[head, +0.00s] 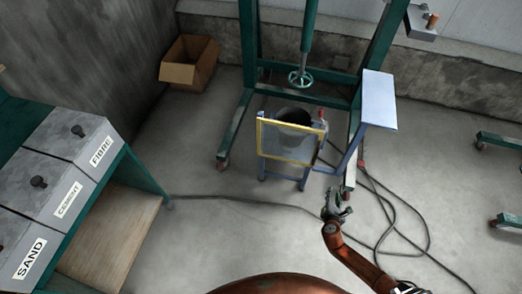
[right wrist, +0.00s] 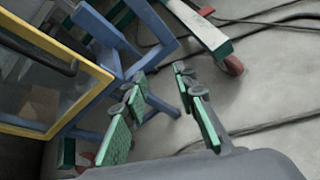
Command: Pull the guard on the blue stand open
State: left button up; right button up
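The guard (head: 288,141) is a clear panel in a yellow frame on the front of the blue stand (head: 305,178). It stands upright in front of a dark bucket (head: 295,116). In the right wrist view the guard's yellow frame (right wrist: 92,98) is at the left, with a dark curved handle (right wrist: 62,64) on it. The blue stand (right wrist: 108,35) shows behind it. My right gripper (head: 338,212) is in front and to the right of the stand, apart from the guard. Its green-padded fingers (right wrist: 158,80) are spread with nothing between them. My left gripper is out of sight.
A green frame (head: 247,50) on castors surrounds the stand, with a handwheel (head: 300,78) above. Black cables (head: 395,205) lie on the floor at the right. Bins labelled sand, cement and fibre (head: 75,135) are at the left. A cardboard box (head: 190,62) stands behind.

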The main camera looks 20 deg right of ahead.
jog(key=w+a+r+n+t+b, duration=0.3)
jog(key=w+a+r+n+t, duration=0.15)
jog(key=w+r, duration=0.2)
jog(key=n+t+y+b, duration=0.1)
jog(key=n+t, duration=0.1)
jog(key=n, duration=0.1)
send_near(316, 157)
jog(key=x, duration=0.3)
jog(key=b+x, duration=0.2)
jog(key=x, duration=0.5)
jog(key=shift+f+b, duration=0.2)
jog(key=shift+b, duration=0.15)
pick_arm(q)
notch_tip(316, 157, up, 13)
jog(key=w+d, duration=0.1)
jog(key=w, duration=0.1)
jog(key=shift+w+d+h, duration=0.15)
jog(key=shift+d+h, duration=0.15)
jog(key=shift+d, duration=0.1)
pick_arm(e)
jog(key=shift+w+d+r, duration=0.1)
jog(key=shift+w+d, duration=0.05)
jog(key=shift+w, duration=0.15)
jog(key=shift+c, duration=0.3)
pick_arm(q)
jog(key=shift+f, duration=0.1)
pick_arm(e)
grip_shut()
